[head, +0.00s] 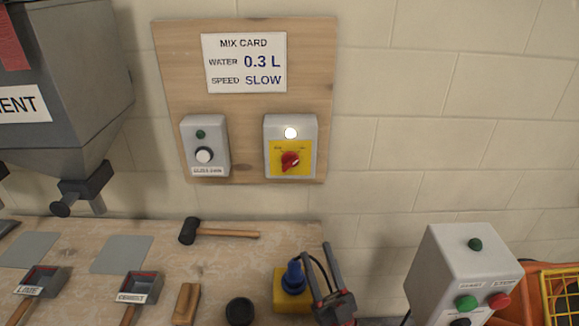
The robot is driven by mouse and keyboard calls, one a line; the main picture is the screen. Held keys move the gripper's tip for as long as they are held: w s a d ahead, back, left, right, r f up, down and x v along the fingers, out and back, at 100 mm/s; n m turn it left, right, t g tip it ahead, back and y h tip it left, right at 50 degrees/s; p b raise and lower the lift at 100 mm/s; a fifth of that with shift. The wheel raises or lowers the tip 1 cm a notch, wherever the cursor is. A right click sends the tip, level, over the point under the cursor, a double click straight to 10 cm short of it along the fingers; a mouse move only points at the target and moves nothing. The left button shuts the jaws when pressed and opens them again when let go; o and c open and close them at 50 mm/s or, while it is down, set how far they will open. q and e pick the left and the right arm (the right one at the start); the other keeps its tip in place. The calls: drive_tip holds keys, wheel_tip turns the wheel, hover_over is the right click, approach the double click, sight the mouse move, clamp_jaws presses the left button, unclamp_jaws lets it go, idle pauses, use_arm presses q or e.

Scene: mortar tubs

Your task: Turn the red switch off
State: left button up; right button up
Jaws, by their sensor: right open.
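The red switch (290,161) is a rotary knob on a yellow plate, on a grey box (306,127) mounted on the wooden wall board. A white lamp (291,132) above the knob is lit. The knob looks turned at a slant; the small lettering around it is too small to read. My right gripper (315,250) is at the lower middle, open, with its two fingers pointing up. It is below the switch in the picture and apart from it, in front of or beside a yellow block with a blue part. My left gripper is not in view.
A mix card (245,63) hangs above. A mallet (220,233) lies on the bench (190,255), with scoops at left. A grey control box (463,270) with green and red buttons stands at right.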

drive_tip(key=w+a+m+g+h+b, duration=0.1)
drive_tip(key=w+a+m+g+h, duration=0.2)
drive_tip(key=w+a, duration=0.5)
drive_tip(key=m+g+h+b, duration=0.2)
drive_tip(key=m+g+h, duration=0.2)
drive_tip(key=m+h, duration=0.85)
approach(291, 166)
drive_tip(key=shift+m+y, duration=0.35)
drive_tip(key=shift+m, duration=0.1)
drive_tip(key=w+p, duration=0.5)
drive_tip(key=w, duration=0.2)
drive_tip(key=shift+d+r, duration=0.1)
drive_tip(key=shift+d, duration=0.05)
drive_tip(key=shift+w+p, duration=0.4)
drive_tip(key=shift+w, duration=0.3)
clamp_jaws()
